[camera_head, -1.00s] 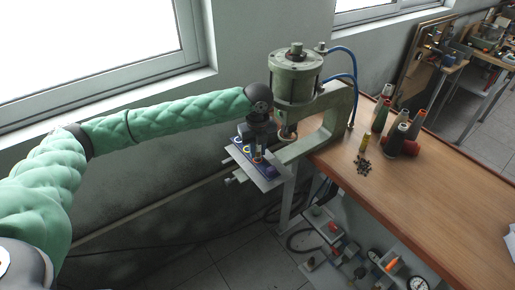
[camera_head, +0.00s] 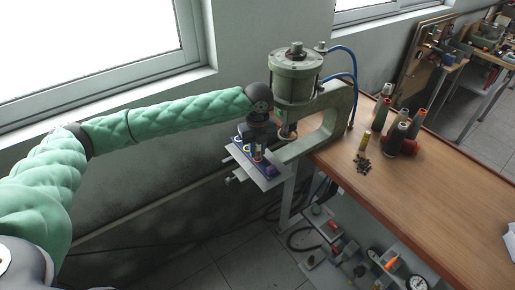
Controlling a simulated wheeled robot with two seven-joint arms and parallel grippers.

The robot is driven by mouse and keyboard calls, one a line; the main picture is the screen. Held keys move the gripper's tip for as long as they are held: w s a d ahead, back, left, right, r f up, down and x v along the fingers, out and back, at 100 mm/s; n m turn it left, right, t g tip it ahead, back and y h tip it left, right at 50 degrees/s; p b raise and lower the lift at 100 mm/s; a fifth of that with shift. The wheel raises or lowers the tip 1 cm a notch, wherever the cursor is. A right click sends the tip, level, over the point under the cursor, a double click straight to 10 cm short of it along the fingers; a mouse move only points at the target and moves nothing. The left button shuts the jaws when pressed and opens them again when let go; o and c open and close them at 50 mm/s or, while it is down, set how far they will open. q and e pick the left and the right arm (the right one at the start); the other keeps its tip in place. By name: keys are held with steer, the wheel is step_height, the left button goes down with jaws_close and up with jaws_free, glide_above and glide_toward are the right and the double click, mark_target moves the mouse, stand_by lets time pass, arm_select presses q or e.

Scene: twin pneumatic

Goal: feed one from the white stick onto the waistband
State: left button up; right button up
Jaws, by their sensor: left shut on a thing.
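My left gripper (camera_head: 258,143) points down over the small plate (camera_head: 278,184) on the press arm. It is shut on a small pale upright stick (camera_head: 259,153), whose lower end is close over the dark blue band. That band (camera_head: 269,169), apparently the waistband, lies along the plate. Small ring-like pieces, one yellowish, show near its left part, too small to tell apart. Whether the stick touches the band, and what sits on the stick, I cannot tell. My right gripper is out of view.
The green press cylinder (camera_head: 297,78) and its frame (camera_head: 338,112) stand just right of my left gripper. On the wooden table (camera_head: 420,190) are several thread cones (camera_head: 398,138), a yellow-topped bottle (camera_head: 364,141) and a heap of small dark pieces (camera_head: 362,163). The table's front is mostly clear.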

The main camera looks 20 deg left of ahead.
arm_select(q)
steer(key=shift+f, duration=0.35)
stand_by(0.6)
steer(key=shift+s+f+p, duration=0.1)
steer(key=shift+f+p, duration=0.05)
steer(key=shift+p, duration=0.3)
stand_by(1.7)
